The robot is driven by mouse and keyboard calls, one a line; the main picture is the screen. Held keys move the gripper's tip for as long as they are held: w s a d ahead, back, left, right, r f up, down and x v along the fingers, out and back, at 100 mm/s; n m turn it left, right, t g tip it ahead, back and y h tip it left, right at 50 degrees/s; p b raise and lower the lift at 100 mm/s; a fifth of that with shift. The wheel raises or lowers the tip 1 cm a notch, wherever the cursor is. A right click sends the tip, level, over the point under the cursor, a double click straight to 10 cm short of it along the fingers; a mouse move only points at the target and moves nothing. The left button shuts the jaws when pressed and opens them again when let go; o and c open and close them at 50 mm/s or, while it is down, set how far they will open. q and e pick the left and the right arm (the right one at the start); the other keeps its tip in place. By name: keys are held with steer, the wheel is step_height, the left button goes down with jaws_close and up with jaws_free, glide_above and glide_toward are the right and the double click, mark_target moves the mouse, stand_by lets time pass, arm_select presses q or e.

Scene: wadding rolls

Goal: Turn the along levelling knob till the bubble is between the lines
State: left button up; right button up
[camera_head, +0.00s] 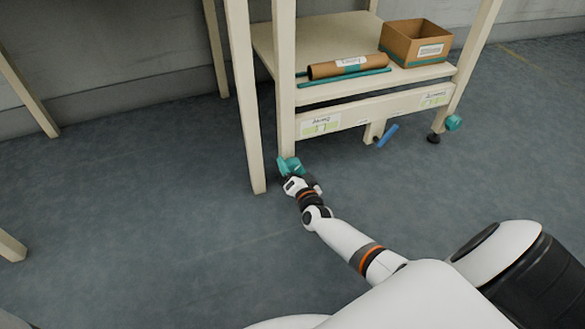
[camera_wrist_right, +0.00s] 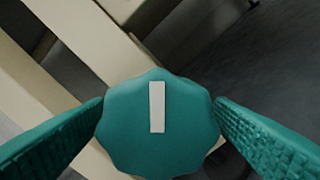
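The along levelling knob (camera_wrist_right: 158,132) fills the middle of the right wrist view. It is teal with a scalloped rim, and its white bar mark stands nearly upright. In the head view my right gripper (camera_head: 290,168) is at the foot of the bench's near left leg and mostly hides the knob. The label with a green level (camera_head: 320,125) sits on the lower rail above it; its bubble is too small to make out. My left gripper is not in view.
The cream bench's lower shelf (camera_head: 318,38) bears a brown roll (camera_head: 350,67), a teal rod and an open cardboard box (camera_head: 416,42). A second teal knob (camera_head: 453,122) is at the right leg, below another label (camera_head: 435,99). A blue handle (camera_head: 387,136) sticks out between. The floor in front is clear.

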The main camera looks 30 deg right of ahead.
steer(key=shift+r, duration=0.1)
steer(key=shift+s+a+p, duration=0.1)
steer(key=shift+s+p, duration=0.15)
steer(key=shift+p, duration=0.05)
steer(key=p+v, duration=0.6)
steer(key=v, duration=0.5)
steer(key=shift+s, duration=0.25)
steer(key=shift+a, duration=0.15)
